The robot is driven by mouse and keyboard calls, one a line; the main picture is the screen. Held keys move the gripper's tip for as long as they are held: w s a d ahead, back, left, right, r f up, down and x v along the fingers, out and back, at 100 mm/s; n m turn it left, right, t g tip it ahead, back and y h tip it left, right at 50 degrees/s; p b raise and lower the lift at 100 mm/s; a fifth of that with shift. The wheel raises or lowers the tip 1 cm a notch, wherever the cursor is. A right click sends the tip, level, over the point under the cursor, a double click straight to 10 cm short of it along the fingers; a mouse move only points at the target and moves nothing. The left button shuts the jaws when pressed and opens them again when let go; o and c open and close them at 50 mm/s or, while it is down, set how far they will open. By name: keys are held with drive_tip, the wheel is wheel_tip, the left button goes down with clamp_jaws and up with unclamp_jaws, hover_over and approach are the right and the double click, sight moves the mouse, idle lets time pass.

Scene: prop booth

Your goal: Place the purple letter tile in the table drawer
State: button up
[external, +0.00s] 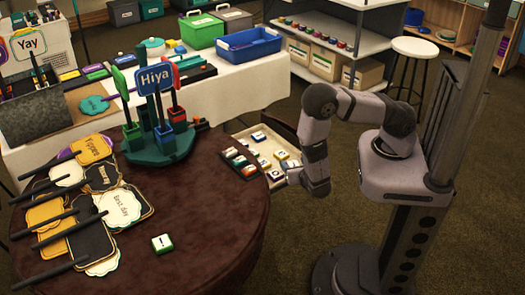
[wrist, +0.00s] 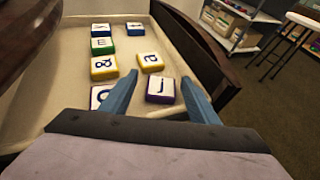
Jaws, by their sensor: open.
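The purple letter tile (wrist: 161,90), a white-topped block marked "j", lies in the open table drawer (wrist: 58,78) in the wrist view. My gripper (wrist: 157,82) is open, with one blue finger on each side of this tile. Whether the fingers touch it I cannot tell. In the external view my gripper (external: 317,185) hangs at the right end of the drawer (external: 268,148), which stands pulled out from the round brown table (external: 215,215). The purple tile cannot be made out clearly there.
Several other tiles share the drawer, including a yellow "a" tile (wrist: 151,62) and a green "m" tile (wrist: 103,46). A green-sided tile (external: 162,243) lies on the table. Paddle signs (external: 115,210) and a sign stand (external: 158,150) fill its left and back.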

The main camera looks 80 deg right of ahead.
drive_tip(key=shift+r+p, duration=0.35)
drive_tip(key=shift+r, duration=0.25)
drive_tip(key=shift+a, duration=0.4)
drive_tip(key=v, duration=1.1)
drive_tip(key=s+d+r+m+g+y, duration=0.35)
drive_tip(key=s+m+g, duration=0.3)
drive_tip(key=m, duration=0.35)
drive_tip(key=a+r+m+y, duration=0.1)
drive_tip(key=m+y, duration=0.2)
drive_tip(key=m, duration=0.1)
drive_tip(key=w+a+r+m+t+y, duration=0.1)
drive_tip(key=r+m+y, duration=0.1)
drive_tip(key=m+y, duration=0.1)
drive_tip(key=w+a+r+m+y, duration=0.1)
drive_tip(key=m+y, duration=0.2)
drive_tip(key=m, duration=0.2)
drive_tip(key=shift+r+t, duration=0.25)
drive_tip(key=shift+r, duration=0.1)
